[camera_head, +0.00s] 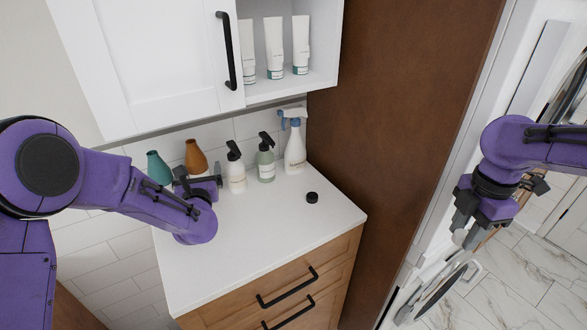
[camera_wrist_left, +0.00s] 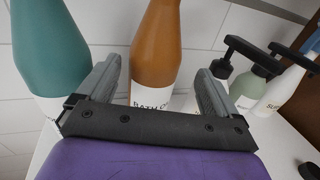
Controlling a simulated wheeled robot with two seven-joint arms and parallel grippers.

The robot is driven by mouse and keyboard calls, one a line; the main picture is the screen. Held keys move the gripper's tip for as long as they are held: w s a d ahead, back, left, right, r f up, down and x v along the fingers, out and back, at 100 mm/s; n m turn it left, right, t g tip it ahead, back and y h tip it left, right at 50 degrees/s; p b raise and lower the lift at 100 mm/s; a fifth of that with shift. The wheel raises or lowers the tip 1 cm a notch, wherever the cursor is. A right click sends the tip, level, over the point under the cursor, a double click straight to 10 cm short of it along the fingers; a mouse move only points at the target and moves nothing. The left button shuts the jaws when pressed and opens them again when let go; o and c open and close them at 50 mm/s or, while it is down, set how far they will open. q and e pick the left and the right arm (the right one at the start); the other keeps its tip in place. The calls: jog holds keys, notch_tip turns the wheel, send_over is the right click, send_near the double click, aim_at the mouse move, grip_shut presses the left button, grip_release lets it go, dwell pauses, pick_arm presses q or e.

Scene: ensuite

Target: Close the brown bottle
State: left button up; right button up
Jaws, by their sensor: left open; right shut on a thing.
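The brown bottle (camera_head: 196,158) stands upright at the back of the white counter, and its top shows no cap in the head view. A small round black cap (camera_head: 312,197) lies on the counter to the right. My left gripper (camera_head: 200,180) is at the bottle. In the left wrist view the brown bottle (camera_wrist_left: 158,60) stands between the two open fingers of my left gripper (camera_wrist_left: 156,85), with gaps on both sides. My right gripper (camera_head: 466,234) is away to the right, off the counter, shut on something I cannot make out.
A teal bottle (camera_head: 159,168) stands just left of the brown one. Pump bottles (camera_head: 236,172) (camera_head: 265,162) and a spray bottle (camera_head: 295,148) stand to its right. A wall cabinet (camera_head: 150,60) hangs above. The counter's front is clear; a brown panel (camera_head: 390,110) bounds its right side.

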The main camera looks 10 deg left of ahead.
pick_arm(q)
jog(key=shift+s+a+r+p, duration=0.15)
jog(key=shift+s+r+p, duration=0.25)
jog(key=shift+r, duration=0.15)
jog(key=shift+s+a+r+p, duration=0.1)
jog(key=shift+s+r+p, duration=0.25)
jog(key=shift+r, duration=0.2)
jog(key=w, duration=0.1)
jog(key=w+a+f, duration=0.1)
jog(key=w, duration=0.1)
jog(key=w+f+p, duration=0.1)
jog(key=w, duration=0.1)
jog(key=shift+w+a, duration=0.2)
jog(key=shift+a, duration=0.05)
pick_arm(e)
jog(key=r, duration=0.1)
jog(key=s+r, duration=0.1)
jog(key=r, duration=0.1)
jog(key=shift+r, duration=0.1)
pick_arm(q)
jog(key=shift+s+r, duration=0.45)
jog(key=shift+s, duration=0.15)
jog(key=shift+w+f, duration=0.15)
jog(key=shift+w, duration=0.05)
jog(key=c, duration=0.9)
pick_arm(e)
jog(key=shift+s+r, duration=0.15)
jog(key=shift+s, duration=0.2)
pick_arm(q)
grip_shut()
